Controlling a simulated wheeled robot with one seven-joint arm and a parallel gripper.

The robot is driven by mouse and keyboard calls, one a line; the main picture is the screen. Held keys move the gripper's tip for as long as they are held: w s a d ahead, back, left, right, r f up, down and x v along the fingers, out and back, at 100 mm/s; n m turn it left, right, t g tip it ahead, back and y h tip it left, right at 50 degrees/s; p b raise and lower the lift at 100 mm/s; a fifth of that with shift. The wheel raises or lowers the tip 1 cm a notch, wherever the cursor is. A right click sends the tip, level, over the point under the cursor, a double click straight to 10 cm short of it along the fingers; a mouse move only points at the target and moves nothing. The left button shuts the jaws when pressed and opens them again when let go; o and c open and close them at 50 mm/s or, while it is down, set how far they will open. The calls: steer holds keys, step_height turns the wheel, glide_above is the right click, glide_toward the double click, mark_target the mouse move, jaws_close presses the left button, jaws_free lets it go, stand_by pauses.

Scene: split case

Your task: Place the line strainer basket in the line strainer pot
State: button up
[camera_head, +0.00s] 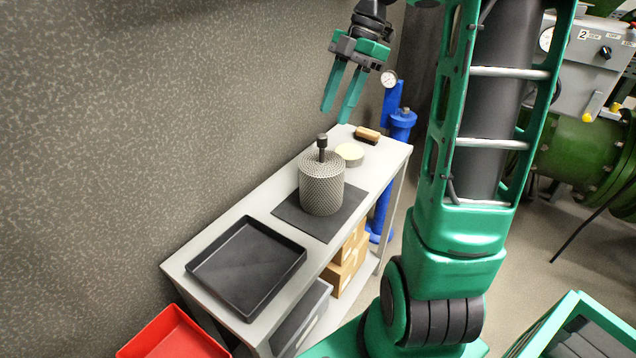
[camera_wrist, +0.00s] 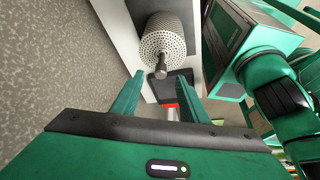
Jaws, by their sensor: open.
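The line strainer basket (camera_head: 321,186) is a grey perforated cylinder with a dark upright handle on top. It stands upright on a black mat (camera_head: 290,212) on a light grey table. It also shows in the wrist view (camera_wrist: 163,38), its handle pointing toward the camera. My gripper (camera_head: 336,112) is open and empty, above the basket and apart from it. In the wrist view my gripper (camera_wrist: 160,82) has its two green fingers spread, with the handle appearing between their tips. I cannot identify the line strainer pot for certain.
A black tray (camera_head: 247,264) lies on the table's near end. A pale round object (camera_head: 349,154) and a brush (camera_head: 367,135) lie at the far end. Blue pipework (camera_head: 401,128) with a gauge stands beyond. A red bin (camera_head: 172,338) is at the bottom left, beside the wall.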

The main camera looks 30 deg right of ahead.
mark_target(322, 161)
steer(key=x, duration=1)
steer(key=shift+s+a, duration=0.1)
steer(key=shift+s, duration=0.05)
jaws_close()
